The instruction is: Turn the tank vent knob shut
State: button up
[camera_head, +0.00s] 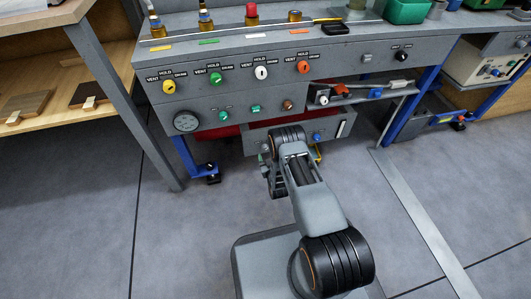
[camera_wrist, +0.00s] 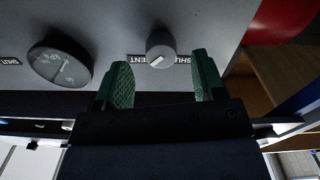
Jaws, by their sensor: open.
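The tank vent knob (camera_wrist: 161,52) is a round grey knob on a grey panel in the wrist view. A slanted white mark shows on its face. A partly hidden label ending in "ENT" is on its left and a "SHUT" label is on its right; both appear upside down. My gripper (camera_wrist: 160,62) is open, its two green ridged fingers apart below and to either side of the knob, with nothing between them. I cannot tell whether they touch it. In the head view my arm hides the knob and most of the gripper.
A round dial gauge (camera_wrist: 60,66) sits left of the knob in the wrist view. In the head view, the grey bench panel (camera_head: 235,95) carries several coloured knobs above the low tank box (camera_head: 335,127). A blue bench leg (camera_head: 188,155) stands left of my arm. The floor (camera_head: 90,235) is clear.

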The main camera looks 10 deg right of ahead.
aim_at(266, 150)
jog(key=shift+w+a+b, duration=0.1)
jog(key=shift+w+b, duration=0.45)
jog(key=shift+w, duration=1.35)
jog(key=shift+c, duration=0.4)
jog(key=c, duration=0.8)
jog(key=shift+c, duration=0.2)
